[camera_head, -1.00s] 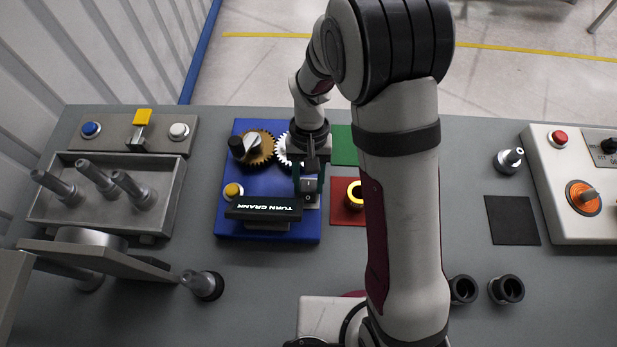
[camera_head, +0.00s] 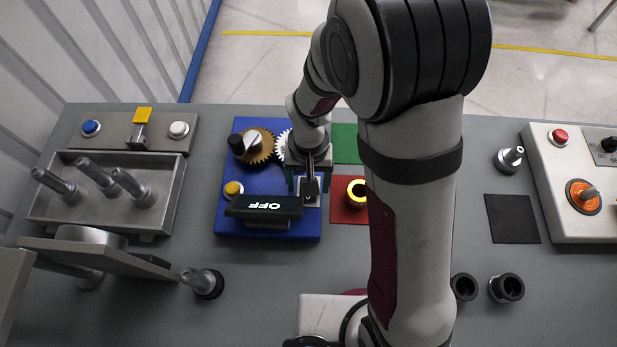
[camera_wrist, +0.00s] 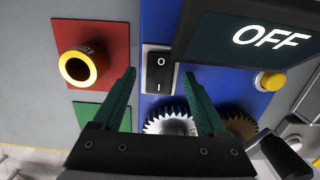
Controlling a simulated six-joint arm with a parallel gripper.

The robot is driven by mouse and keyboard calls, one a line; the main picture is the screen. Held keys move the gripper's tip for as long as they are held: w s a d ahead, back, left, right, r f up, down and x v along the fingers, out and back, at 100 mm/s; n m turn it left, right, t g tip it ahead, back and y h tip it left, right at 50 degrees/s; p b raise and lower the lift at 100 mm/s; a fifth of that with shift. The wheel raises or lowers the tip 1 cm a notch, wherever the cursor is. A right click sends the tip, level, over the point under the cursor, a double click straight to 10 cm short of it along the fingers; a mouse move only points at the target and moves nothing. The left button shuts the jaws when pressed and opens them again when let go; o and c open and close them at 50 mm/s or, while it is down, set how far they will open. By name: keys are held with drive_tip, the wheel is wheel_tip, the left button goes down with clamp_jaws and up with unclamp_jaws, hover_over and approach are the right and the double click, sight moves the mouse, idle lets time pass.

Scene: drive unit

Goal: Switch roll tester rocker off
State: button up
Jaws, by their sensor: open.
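The blue drive unit (camera_head: 226,205) stands on the grey bench, and its tilted display (camera_head: 264,206) reads OFF. In the wrist view the black rocker (camera_wrist: 158,78), marked O and I, sits in a pale plate between the display and the red panel. My gripper (camera_wrist: 160,72) is open, with its two green fingers on either side of the rocker and nothing held. I cannot tell whether it touches the rocker. In the head view my gripper (camera_head: 308,186) is over the right part of the unit and largely hides the rocker.
A brown gear (camera_head: 258,147), a black knob (camera_head: 243,145) and a yellow button (camera_head: 233,189) are on the unit. A yellow-ringed part (camera_head: 356,192) stands on the red panel (camera_head: 346,213) to the right. A tray with pegs (camera_head: 170,205) is at left.

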wheel_tip(320, 180, up, 16)
drive_tip(key=w, duration=0.1)
drive_tip(key=shift+f, duration=0.15)
